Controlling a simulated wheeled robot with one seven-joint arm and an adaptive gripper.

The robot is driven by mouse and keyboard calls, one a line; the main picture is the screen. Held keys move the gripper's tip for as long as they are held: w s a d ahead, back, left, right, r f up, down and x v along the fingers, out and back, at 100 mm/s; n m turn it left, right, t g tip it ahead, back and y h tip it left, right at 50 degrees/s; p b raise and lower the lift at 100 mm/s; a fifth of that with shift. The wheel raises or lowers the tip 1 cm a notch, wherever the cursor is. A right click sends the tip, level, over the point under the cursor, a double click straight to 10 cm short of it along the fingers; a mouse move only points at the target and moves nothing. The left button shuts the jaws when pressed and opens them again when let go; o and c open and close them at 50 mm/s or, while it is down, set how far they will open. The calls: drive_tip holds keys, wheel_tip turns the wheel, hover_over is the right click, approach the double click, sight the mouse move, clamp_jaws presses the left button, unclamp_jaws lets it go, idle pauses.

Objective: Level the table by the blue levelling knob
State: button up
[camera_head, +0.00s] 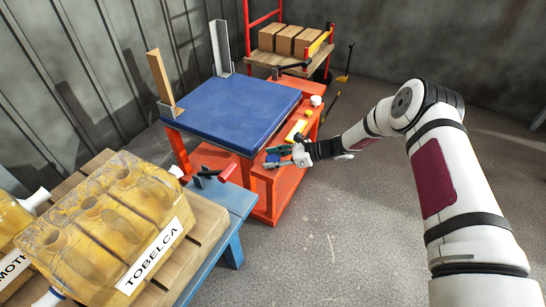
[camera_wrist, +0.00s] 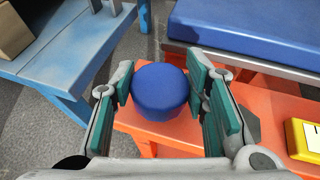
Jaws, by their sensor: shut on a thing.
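The blue levelling knob (camera_wrist: 161,92) is a round blue cap on the orange frame. It sits between the two teal-padded fingers of my gripper (camera_wrist: 168,98) in the wrist view, and my gripper is shut on it. In the head view my gripper (camera_head: 283,155) is at the front right side of the table, and the knob is mostly hidden there by the fingers. The table has a blue top (camera_head: 232,110) on an orange-red frame (camera_head: 287,185). Its top also shows in the wrist view (camera_wrist: 250,35).
A yellow block (camera_head: 296,130) and a white knob (camera_head: 316,100) are on the orange ledge. Yellow jerry cans (camera_head: 110,230) are nearer. A cart with boxes (camera_head: 288,40) stands behind. The floor at right is clear.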

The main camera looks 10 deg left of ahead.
drive_tip(key=m+t+p, duration=0.3)
drive_tip(key=t, duration=0.1)
drive_tip(key=shift+s+m+h, duration=0.1)
drive_tip(key=shift+m+h, duration=0.3)
drive_tip(key=m+t+p, duration=0.1)
drive_tip(key=p, duration=0.1)
drive_tip(key=m+t+h+p, duration=0.1)
drive_tip(key=p, duration=0.2)
drive_tip(key=shift+s+a+r+m+t, duration=0.1)
drive_tip(key=shift+s+r+m+t, duration=0.05)
drive_tip(key=shift+m+t, duration=0.15)
drive_tip(key=m+t+h+p, duration=0.4)
drive_tip(key=p, duration=0.5)
drive_tip(key=shift+m+h+p, duration=0.3)
drive_tip(key=shift+m, duration=0.1)
drive_tip(key=m+t+h+p, duration=0.1)
drive_tip(key=m+h+p, duration=0.2)
drive_tip(key=p, duration=0.2)
drive_tip(key=shift+w+f+t+h+p, duration=0.2)
drive_tip(key=shift+t+h+p, duration=0.1)
drive_tip(key=shift+h+p, duration=0.1)
drive_tip(key=o, duration=1.2)
drive_tip(key=shift+s, duration=0.1)
drive_tip(key=v, duration=1.1)
drive_tip(key=shift+s+d, duration=0.25)
drive_tip(key=shift+s, duration=0.1)
